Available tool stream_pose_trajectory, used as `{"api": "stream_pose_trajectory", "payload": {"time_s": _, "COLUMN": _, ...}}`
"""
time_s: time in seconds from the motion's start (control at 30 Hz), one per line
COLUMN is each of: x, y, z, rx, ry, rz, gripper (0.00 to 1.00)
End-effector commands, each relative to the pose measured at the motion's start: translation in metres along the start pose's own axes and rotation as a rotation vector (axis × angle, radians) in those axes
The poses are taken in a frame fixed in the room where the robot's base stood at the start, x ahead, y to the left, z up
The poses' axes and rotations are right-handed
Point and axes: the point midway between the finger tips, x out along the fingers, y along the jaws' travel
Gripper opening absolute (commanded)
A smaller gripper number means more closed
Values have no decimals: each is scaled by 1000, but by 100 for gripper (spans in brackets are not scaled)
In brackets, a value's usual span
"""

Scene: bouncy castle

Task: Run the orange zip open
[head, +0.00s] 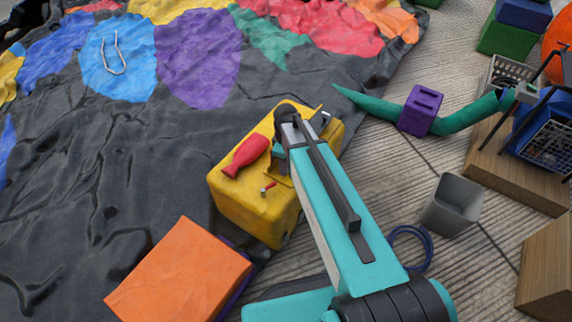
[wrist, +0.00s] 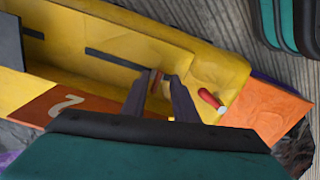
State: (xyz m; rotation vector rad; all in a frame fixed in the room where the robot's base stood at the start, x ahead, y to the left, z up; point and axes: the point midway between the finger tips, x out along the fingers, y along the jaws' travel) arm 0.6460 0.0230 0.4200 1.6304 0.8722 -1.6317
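My gripper (wrist: 157,84) shows in the wrist view with its two dark fingers apart. A small reddish-brown piece shows between them; I cannot tell what it is or whether it is touched. Behind the fingers is a yellow surface with dark slots (wrist: 115,60) and an orange panel (wrist: 68,107) marked with a pale 2. I cannot clearly pick out the orange zip or its pull. In the head view my arm reaches over the yellow block (head: 238,200), and the fingertips are hard to make out.
A red bottle-shaped thing (head: 246,156) and a small red-handled tool (head: 267,188) lie on the yellow block. The tool also shows in the wrist view (wrist: 208,98). An orange block (head: 180,270) is at front left. A grey bin (head: 452,205) and blue coil (head: 411,247) stand right.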

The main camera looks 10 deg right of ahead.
Motion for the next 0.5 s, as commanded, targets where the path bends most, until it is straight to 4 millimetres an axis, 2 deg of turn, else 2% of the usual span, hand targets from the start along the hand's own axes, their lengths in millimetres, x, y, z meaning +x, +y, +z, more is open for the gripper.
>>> {"api": "stream_pose_trajectory", "payload": {"time_s": 0.27, "x": -6, "y": 1, "z": 0, "rx": 2, "ry": 0, "rz": 2, "gripper": 26}}
{"api": "stream_pose_trajectory", "payload": {"time_s": 0.5, "x": -30, "y": 1, "z": 0, "rx": 2, "ry": 1, "rz": 4, "gripper": 26}}
